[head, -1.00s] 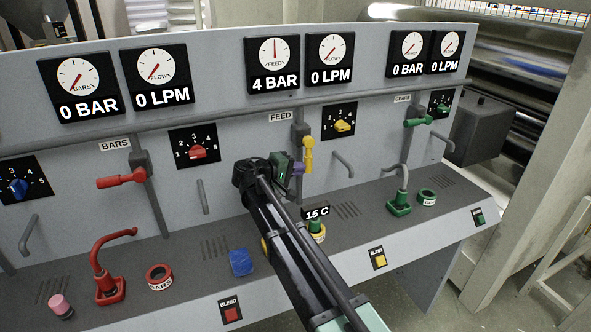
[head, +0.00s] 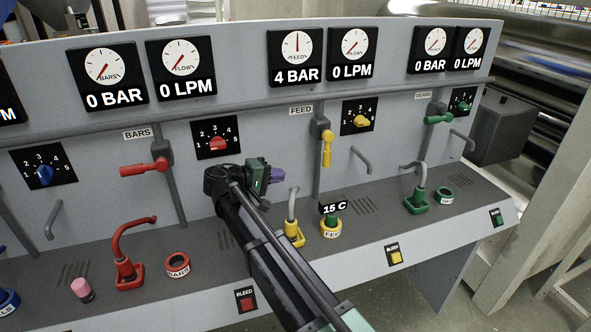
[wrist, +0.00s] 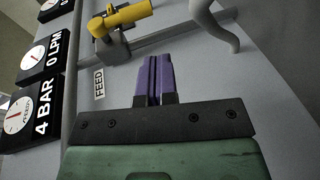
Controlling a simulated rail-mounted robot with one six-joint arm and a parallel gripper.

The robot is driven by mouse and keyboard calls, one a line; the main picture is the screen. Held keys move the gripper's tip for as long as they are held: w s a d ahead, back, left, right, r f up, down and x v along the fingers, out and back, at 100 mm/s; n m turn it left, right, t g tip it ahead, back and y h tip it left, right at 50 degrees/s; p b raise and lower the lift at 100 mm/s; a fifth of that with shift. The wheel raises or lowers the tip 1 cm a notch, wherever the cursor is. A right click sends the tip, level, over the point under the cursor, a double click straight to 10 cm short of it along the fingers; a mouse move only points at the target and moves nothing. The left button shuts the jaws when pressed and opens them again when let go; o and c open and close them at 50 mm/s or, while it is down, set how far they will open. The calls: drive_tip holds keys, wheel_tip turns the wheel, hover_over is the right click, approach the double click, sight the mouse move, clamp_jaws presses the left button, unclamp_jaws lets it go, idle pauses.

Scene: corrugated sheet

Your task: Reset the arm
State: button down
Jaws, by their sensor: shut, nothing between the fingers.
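My gripper (head: 277,174) is in front of the panel in the head view, left of the yellow feed valve handle (head: 327,150) and apart from it. In the wrist view its two purple fingers (wrist: 153,78) lie side by side, shut and empty. The yellow handle hangs down in the head view. It also shows at the top of the wrist view (wrist: 122,18), beyond the fingertips. My arm hides part of the shelf below the gripper.
The grey panel carries gauges, dials and a red bars handle (head: 145,168). A pink-topped cylinder (head: 83,288) is left.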

drive_tip(key=shift+s+a, duration=0.25)
drive_tip(key=shift+a, duration=0.1)
drive_tip(key=s+d+f+m+g+y, duration=0.2)
drive_tip(key=s+d+f+g+y, duration=0.1)
drive_tip(key=s+d, duration=0.5)
drive_tip(key=s+d+f+m+g+y, duration=0.2)
drive_tip(key=s+d+f+y, duration=0.3)
drive_tip(key=s+d, duration=0.3)
drive_tip(key=s+d+f+m+g+y, duration=0.2)
drive_tip(key=s+d, duration=0.6)
drive_tip(key=d, duration=0.4)
wheel_tip(320, 180, down, 3)
drive_tip(key=g+y, duration=0.1)
drive_tip(key=y, duration=0.1)
drive_tip(key=shift+s+d+r+g+y+p, duration=0.2)
drive_tip(key=shift+s+d+g+y+p, duration=0.1)
drive_tip(key=shift+g+p, duration=0.1)
